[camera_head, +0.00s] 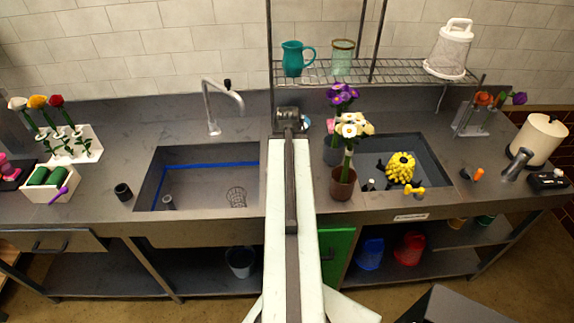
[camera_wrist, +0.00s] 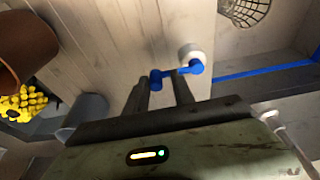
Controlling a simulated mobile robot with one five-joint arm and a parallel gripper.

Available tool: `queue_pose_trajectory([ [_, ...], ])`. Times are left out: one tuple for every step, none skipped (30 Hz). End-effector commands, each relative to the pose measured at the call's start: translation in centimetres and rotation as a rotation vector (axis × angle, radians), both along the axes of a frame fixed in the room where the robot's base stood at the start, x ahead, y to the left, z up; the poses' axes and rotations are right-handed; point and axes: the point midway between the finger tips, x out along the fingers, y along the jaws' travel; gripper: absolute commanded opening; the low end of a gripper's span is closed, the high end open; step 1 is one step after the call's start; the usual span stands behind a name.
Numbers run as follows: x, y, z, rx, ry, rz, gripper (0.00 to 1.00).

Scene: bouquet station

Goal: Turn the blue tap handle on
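The blue tap handle (camera_wrist: 178,71) shows in the wrist view as a short bar with a thicker knob at its left end. Its right end joins a round white base (camera_wrist: 190,52) on the grey counter. My gripper (camera_wrist: 161,84) is open, with one dark finger on each side of the handle's left knob in the picture. I cannot tell whether either finger touches it. In the head view my arm covers most of this spot, and my gripper (camera_head: 288,116) is over the counter. A curved metal tap (camera_head: 221,98) stands left of my arm.
The left sink (camera_head: 205,190) has a blue line inside and a wire basket (camera_head: 236,196). Right of my arm are a brown pot (camera_head: 342,184) with white flowers and a second sink (camera_head: 428,155) with yellow flowers. A wire shelf (camera_head: 395,71) hangs above.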

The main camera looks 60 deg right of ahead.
Motion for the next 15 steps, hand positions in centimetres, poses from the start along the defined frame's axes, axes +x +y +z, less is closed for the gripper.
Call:
queue_pose_trajectory([
  [-3.4,5.5,-1.8,0.226,0.148,0.011,0.40],
  [-3.4,5.5,-1.7,0.226,0.148,0.011,0.40],
  [-3.3,5.6,-1.6,0.226,0.148,0.011,0.40],
  [-3.3,5.6,-1.4,0.226,0.148,0.011,0.40],
  [-3.3,5.6,-1.2,0.226,0.148,0.012,0.40],
  [-3.3,5.6,-0.8,0.225,0.147,0.012,0.40],
  [-3.3,5.6,-0.4,0.226,0.147,0.013,0.40],
  [-3.3,5.6,0.0,0.226,0.147,0.013,0.40],
  [-3.4,5.7,0.5,0.227,0.146,0.012,0.40],
  [-3.4,5.7,0.9,0.227,0.145,0.011,0.40],
  [-3.3,5.6,1.3,0.225,0.144,0.011,0.40],
  [-3.4,5.6,1.8,0.225,0.144,0.010,0.40],
  [-3.4,5.6,2.2,0.224,0.144,0.009,0.40],
  [-3.4,5.6,2.6,0.224,0.144,0.009,0.40],
  [-3.4,5.5,3.1,0.224,0.144,0.008,0.40],
])
